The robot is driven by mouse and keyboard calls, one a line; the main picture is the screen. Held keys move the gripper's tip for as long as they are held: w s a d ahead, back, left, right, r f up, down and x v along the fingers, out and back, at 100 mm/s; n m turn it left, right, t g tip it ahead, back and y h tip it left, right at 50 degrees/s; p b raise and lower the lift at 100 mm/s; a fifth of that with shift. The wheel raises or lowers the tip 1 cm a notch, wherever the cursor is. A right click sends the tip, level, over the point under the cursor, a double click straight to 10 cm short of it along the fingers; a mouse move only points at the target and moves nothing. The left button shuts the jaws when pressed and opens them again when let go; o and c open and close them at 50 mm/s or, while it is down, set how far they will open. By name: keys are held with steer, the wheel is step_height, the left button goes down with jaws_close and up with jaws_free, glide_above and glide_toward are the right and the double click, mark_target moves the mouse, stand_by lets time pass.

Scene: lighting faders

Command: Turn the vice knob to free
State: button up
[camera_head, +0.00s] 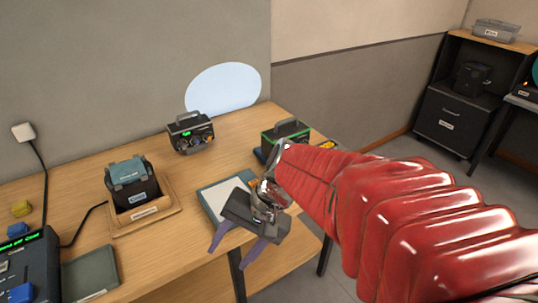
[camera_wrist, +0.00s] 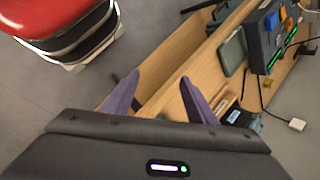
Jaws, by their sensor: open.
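My gripper (camera_head: 228,259) is open and empty, with two purple fingers pointing down at the front edge of the wooden table (camera_head: 165,240). In the wrist view my gripper (camera_wrist: 160,76) shows its fingers spread apart, with floor and the table edge between and beyond them. I cannot make out a vice or its knob in either view. My red-sleeved arm hides part of the table's right end. A fader console (camera_head: 28,265) with a green display stands at the table's left; it also shows in the wrist view (camera_wrist: 268,40).
A dark box (camera_head: 132,190) sits in a wooden tray (camera_head: 168,209). A black device (camera_head: 190,132) and a green-topped device (camera_head: 285,134) stand at the back. A flat grey-white pad (camera_head: 214,196) lies beside my gripper. A dark grey pad (camera_head: 90,272) lies beside the console.

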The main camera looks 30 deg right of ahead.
steer(key=w+d+f+m+t+y, duration=0.2)
steer(key=w+d+m+t, duration=0.25)
steer(key=d+m, duration=0.25)
steer(key=w+d+f+m+t+y, duration=0.2)
steer(key=w+d+m+t+y, duration=0.15)
steer(key=w+d+m, duration=0.35)
steer(key=s+d+f+m+t+h, duration=0.1)
steer(key=d+f+m+t+h, duration=0.1)
steer(key=d+m, duration=0.3)
steer(key=s+d+f+m+t+h, duration=0.2)
steer(key=d+f+m+t+h, duration=0.1)
steer(key=d, duration=0.8)
steer(key=s+d+f+m+t+h, duration=0.1)
steer(key=d+f+m+t+h, duration=0.2)
steer(key=d+m+h, duration=0.2)
steer(key=d+m, duration=0.1)
steer(key=d, duration=0.2)
steer(key=shift+s+d+f+m, duration=0.25)
steer(key=shift+s+f+m, duration=0.05)
steer(key=shift+w+h, duration=0.1)
steer(key=shift+h, duration=0.15)
steer(key=w, duration=1.3)
steer(key=shift+w+a, duration=0.25)
steer(key=shift+w, duration=0.1)
steer(key=shift+c, duration=0.4)
